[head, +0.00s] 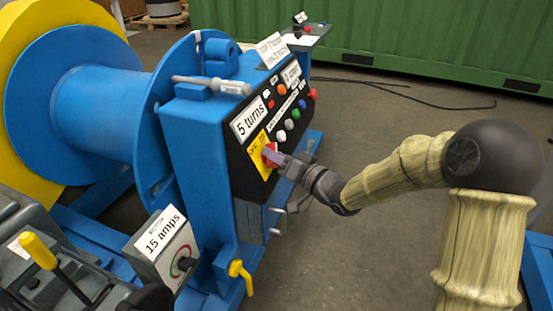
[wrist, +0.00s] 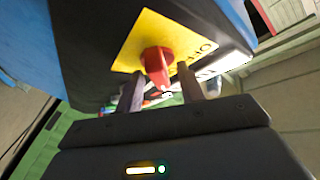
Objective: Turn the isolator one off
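The isolator is a red rotary handle (head: 269,154) on a yellow plate (head: 258,143), on the black panel front of the blue machine. In the wrist view the red handle (wrist: 157,68) points down the picture, and the yellow plate (wrist: 140,40) carries partly readable lettering, "OFF", to its right. My gripper (head: 279,158) is right at the handle. In the wrist view its two fingers (wrist: 159,88) are apart, one to each side of the handle's lower end, with a visible gap on both sides. How deep the handle sits between them I cannot tell.
A "5 turns" label (head: 251,118) and several coloured buttons (head: 282,136) sit close to the isolator. Below are a metal bracket (head: 278,219) and a yellow valve handle (head: 240,272). A "15 amps" box (head: 160,244) stands lower left. The floor at right is clear apart from a black cable.

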